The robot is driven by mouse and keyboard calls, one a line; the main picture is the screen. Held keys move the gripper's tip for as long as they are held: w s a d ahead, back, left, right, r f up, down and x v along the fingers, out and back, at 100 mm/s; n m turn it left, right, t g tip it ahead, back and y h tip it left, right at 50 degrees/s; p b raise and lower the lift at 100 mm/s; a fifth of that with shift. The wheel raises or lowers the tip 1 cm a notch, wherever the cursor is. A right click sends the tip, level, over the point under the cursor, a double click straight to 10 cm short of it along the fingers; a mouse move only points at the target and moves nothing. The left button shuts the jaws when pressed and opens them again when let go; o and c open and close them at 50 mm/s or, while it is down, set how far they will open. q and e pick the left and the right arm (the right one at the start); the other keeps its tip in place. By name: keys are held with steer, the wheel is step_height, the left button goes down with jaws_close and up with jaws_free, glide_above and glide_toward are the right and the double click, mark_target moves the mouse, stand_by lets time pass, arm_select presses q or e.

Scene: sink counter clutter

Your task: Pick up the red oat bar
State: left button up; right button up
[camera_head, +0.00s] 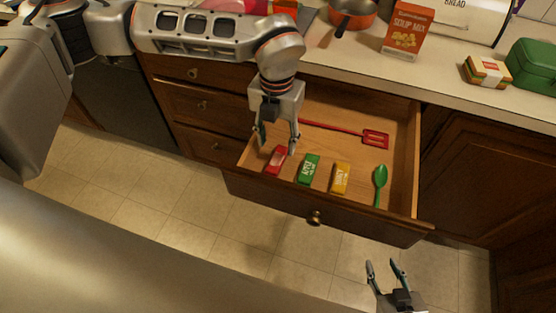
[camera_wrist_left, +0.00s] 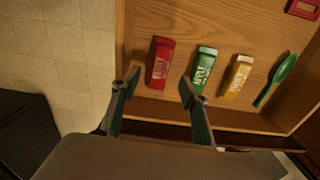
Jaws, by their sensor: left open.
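A red oat bar (camera_head: 276,159) lies in the open wooden drawer, at its front left. It also shows in the left wrist view (camera_wrist_left: 161,64), between and beyond the fingertips. My left gripper (camera_head: 277,145) points down over the bar with its fingers apart and empty. In the left wrist view the gripper (camera_wrist_left: 160,85) is open, apart from the bar. My right gripper (camera_head: 386,268) is at the bottom right of the head view, outside the drawer, with its two fingers apart.
A green apple bar (camera_head: 308,169), a yellow bar (camera_head: 340,178) and a green spoon (camera_head: 380,184) lie right of the red bar. A red spatula (camera_head: 374,138) lies behind. The drawer's front wall (camera_head: 320,204) and side walls surround them. The counter above holds a soup mix box (camera_head: 407,30).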

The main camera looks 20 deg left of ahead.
mark_target(277, 159)
arm_select(q)
step_height(277, 159, down, 6)
steer(key=shift+s+f, duration=0.1)
steer(key=c, duration=1.1)
